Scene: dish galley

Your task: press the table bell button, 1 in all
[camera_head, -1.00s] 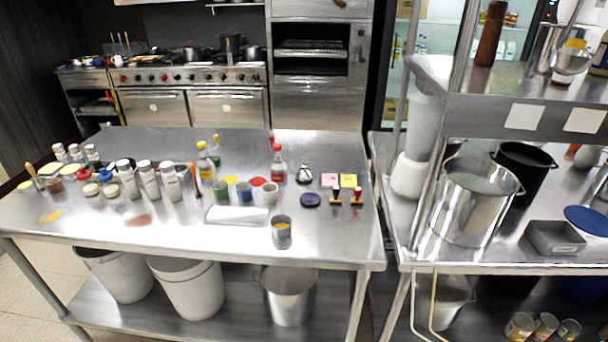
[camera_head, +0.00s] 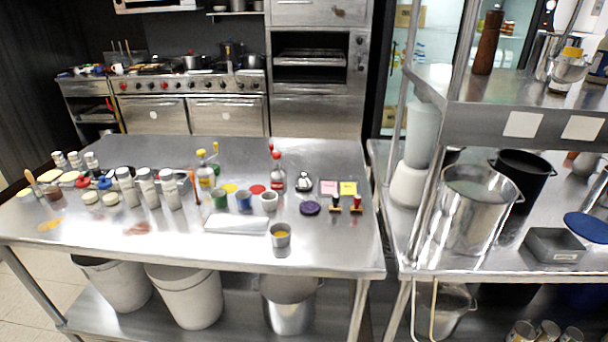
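A small silver, dome-like object that looks like the table bell (camera_head: 304,182) stands on the steel table (camera_head: 330,240), toward its right end. It is between a red-capped bottle (camera_head: 277,170) and a pink note pad (camera_head: 328,187). Its button is too small to make out clearly. Nothing is touching it from above. Neither of my grippers shows in the head view.
A dark purple round lid (camera_head: 310,208), two stamps (camera_head: 345,205), a yellow pad (camera_head: 348,188) and a metal cup (camera_head: 280,235) sit near the bell. Several jars and shakers crowd the table's left half. A shelved steel counter (camera_head: 400,255) with a large pot (camera_head: 470,210) stands at right.

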